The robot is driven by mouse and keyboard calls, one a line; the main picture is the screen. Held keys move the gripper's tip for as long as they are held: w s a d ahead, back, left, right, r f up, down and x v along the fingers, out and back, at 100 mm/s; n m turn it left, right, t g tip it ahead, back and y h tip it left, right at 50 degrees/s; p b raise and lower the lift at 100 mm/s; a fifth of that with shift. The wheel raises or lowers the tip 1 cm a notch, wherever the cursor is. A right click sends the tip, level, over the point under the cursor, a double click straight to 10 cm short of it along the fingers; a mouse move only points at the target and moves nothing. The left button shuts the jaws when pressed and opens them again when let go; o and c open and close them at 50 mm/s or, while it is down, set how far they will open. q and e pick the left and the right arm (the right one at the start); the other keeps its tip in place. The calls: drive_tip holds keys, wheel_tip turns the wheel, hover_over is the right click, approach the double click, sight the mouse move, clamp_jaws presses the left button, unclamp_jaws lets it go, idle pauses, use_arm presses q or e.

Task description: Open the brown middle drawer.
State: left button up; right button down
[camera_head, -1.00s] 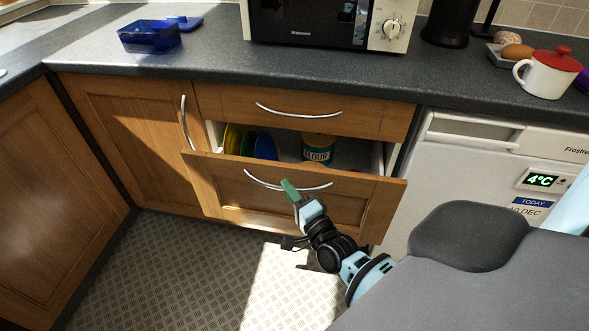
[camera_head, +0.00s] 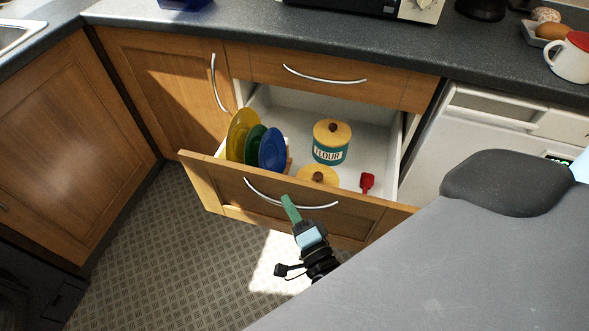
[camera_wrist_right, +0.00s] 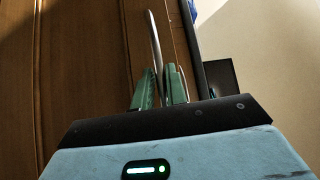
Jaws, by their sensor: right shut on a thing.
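The brown middle drawer (camera_head: 235,187) stands pulled well out below a shut top drawer (camera_head: 340,78). Its curved silver handle (camera_head: 262,196) is on the front panel. My right gripper (camera_head: 289,203) is at the middle of this handle. In the right wrist view the green fingers of my right gripper (camera_wrist_right: 160,88) are closed around the handle (camera_wrist_right: 154,40), which rises between them. Inside the drawer are yellow, green and blue plates (camera_head: 271,150) in a rack, a flour canister (camera_head: 330,143), a yellow lid (camera_head: 318,175) and a red utensil (camera_head: 367,182). My left gripper does not show.
A white appliance (camera_head: 480,125) stands right of the drawer. The patterned floor (camera_head: 150,260) is clear at the left.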

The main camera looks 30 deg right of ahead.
drive_tip(key=shift+s+a, duration=0.75)
drive_tip(key=shift+a, duration=0.1)
drive_tip(key=c, duration=1.4)
unclamp_jaws()
drive_tip(key=s+f, duration=0.1)
drive_tip(key=s, duration=0.6)
drive_tip(key=shift+s+a+b, duration=0.25)
drive_tip(key=shift+s+b, duration=0.05)
drive_tip(key=shift+s, duration=0.05)
